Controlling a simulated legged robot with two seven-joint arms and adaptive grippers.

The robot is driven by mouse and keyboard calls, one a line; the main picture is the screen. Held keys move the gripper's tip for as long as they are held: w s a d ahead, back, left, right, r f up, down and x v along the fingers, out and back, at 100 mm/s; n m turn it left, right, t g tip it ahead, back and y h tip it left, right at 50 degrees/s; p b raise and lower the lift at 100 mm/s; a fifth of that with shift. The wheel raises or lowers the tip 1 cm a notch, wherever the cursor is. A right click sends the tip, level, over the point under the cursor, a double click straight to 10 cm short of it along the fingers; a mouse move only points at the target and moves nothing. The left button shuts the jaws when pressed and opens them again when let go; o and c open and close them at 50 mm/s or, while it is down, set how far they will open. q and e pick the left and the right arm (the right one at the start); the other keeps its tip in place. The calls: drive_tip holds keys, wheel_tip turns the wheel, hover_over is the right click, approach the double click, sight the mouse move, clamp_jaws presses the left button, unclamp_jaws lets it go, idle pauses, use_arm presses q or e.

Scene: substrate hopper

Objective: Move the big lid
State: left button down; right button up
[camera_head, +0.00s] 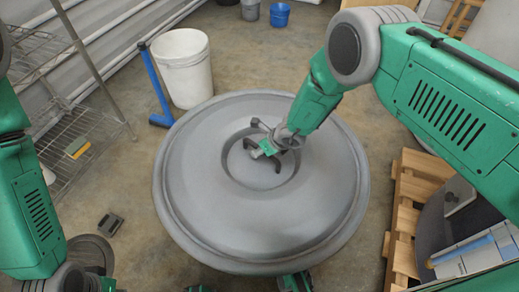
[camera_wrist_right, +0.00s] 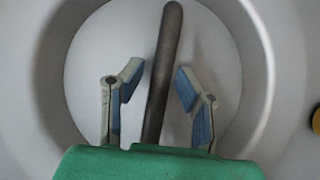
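The big lid (camera_head: 210,205) is a wide grey disc with a raised rim and a round recess in its middle. It lies flat below me in the head view, and its pale recess fills much of the right wrist view (camera_wrist_right: 95,45). A dark bar handle (camera_wrist_right: 168,45) stands in the recess. My right gripper (camera_head: 268,147) is over the handle; in the right wrist view its fingers (camera_wrist_right: 158,78) are open, one on each side of the bar, with gaps visible. My left arm shows at the left edge, but its gripper is not visible.
A white bucket (camera_head: 183,75) and a blue stand (camera_head: 157,90) are behind the lid. A wire shelf (camera_head: 75,125) is at left. A wooden pallet (camera_head: 408,195) stands close to the lid's right. Small buckets (camera_head: 280,14) are at the back. Concrete floor is open behind the lid.

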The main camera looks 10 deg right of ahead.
drive_tip(key=shift+s+f, duration=0.15)
drive_tip(key=shift+d+r, duration=0.15)
drive_tip(key=shift+r, duration=0.2)
drive_tip(key=v, duration=1.1)
drive_tip(key=shift+r, duration=0.2)
